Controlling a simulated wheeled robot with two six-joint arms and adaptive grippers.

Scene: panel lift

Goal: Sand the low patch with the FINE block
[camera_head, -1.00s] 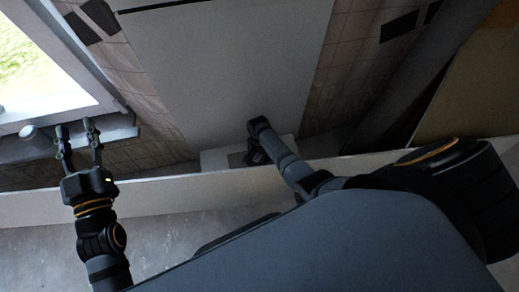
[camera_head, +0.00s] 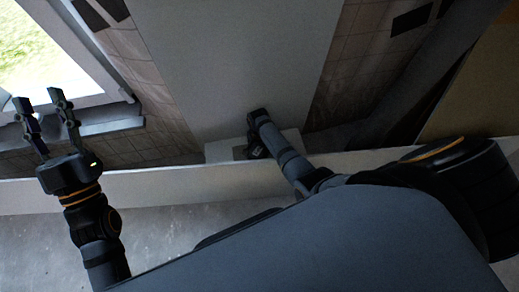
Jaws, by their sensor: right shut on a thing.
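My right gripper (camera_head: 256,150) is low at the foot of a large pale wall panel (camera_head: 240,60). It is shut on a small dark block, mostly hidden by the gripper and wrist, with no label readable. Gripper and block are in front of a paler rectangle (camera_head: 222,149) at the panel's bottom, which may be the low patch. I cannot tell whether the block touches it. My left gripper (camera_head: 39,98) is open and empty, fingers pointing up in front of the window sill at the left.
A long pale board edge (camera_head: 160,186) runs across, between me and the wall. A bright window (camera_head: 40,50) with a sill (camera_head: 115,122) is at the left. A tan board (camera_head: 475,100) leans at the right. Grey floor (camera_head: 160,230) shows in front.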

